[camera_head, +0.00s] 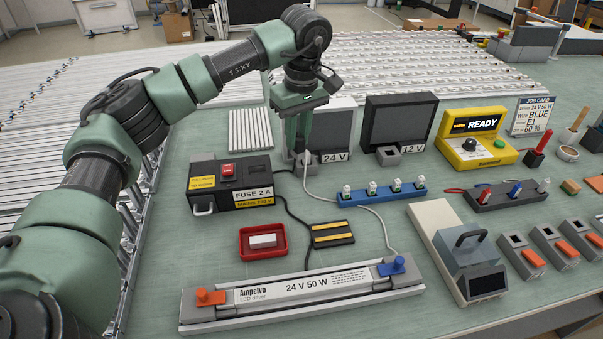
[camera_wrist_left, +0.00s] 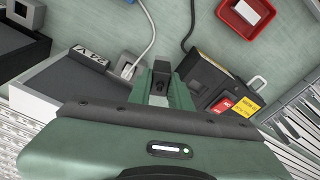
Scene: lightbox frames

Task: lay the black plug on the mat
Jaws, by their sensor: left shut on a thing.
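My left gripper (camera_head: 303,150) is low between the fuse box and the 24 V unit, with its fingers shut. In the left wrist view the black plug (camera_wrist_left: 160,88) shows as a dark piece between the fingers. Most of it is hidden, and I cannot tell whether it touches the box beside it. A black cable (camera_head: 290,212) runs from near the gripper to the LED driver. The mat (camera_head: 332,240), dark with yellow stripes, lies bare behind the driver, in front of and right of the gripper. My right gripper is not in view.
The fuse box (camera_head: 229,181) stands left of the gripper and the 24 V unit (camera_head: 338,125) right of it. A white cable (camera_head: 380,218) curves past the mat. A red tray (camera_head: 262,254), blue rack (camera_head: 382,193) and long LED driver (camera_head: 300,295) surround the mat.

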